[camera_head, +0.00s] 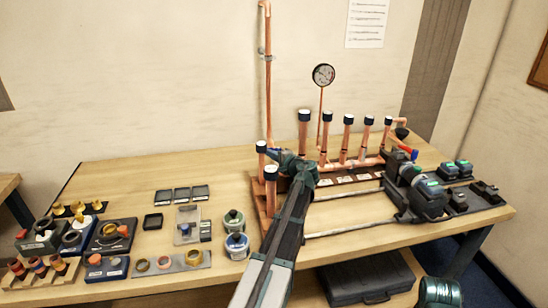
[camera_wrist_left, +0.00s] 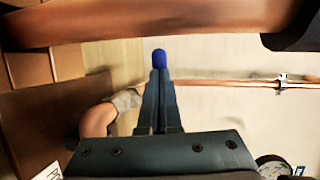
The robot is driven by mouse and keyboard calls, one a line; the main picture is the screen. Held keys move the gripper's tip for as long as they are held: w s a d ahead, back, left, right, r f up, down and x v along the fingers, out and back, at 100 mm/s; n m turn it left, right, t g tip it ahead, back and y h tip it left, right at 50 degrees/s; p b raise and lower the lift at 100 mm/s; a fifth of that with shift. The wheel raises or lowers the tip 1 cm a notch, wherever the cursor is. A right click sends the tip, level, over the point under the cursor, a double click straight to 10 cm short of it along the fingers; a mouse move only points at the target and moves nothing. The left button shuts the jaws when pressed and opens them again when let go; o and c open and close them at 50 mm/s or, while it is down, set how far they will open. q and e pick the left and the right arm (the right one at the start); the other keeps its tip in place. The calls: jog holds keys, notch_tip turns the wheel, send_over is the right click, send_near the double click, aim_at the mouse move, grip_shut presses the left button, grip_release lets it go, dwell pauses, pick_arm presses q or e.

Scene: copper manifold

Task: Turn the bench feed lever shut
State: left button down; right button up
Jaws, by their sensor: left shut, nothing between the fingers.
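My left gripper (camera_head: 276,154) reaches across the bench to the left end of the copper manifold (camera_head: 343,157). Its fingers are shut and empty. In the left wrist view a rounded blue tip (camera_wrist_left: 160,60) shows just past the shut fingers (camera_wrist_left: 160,100); it may be the feed lever's handle, and I cannot tell whether they touch. The lever's body is hidden behind the gripper in the head view.
Capped copper stubs (camera_head: 303,130) stand close to the gripper. A vertical pipe (camera_head: 268,80) climbs the wall behind, and a gauge (camera_head: 323,75) rises nearby. A black pressing tool (camera_head: 418,190) lies to the right. Fittings trays (camera_head: 110,235) and tins (camera_head: 236,245) fill the left.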

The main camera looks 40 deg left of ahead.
pick_arm(q)
jog(key=a, duration=0.2)
jog(key=shift+a, duration=0.35)
jog(key=p+v, duration=0.2)
jog(key=v, duration=1.2)
jog(key=shift+p, duration=0.35)
jog(key=shift+s, duration=0.1)
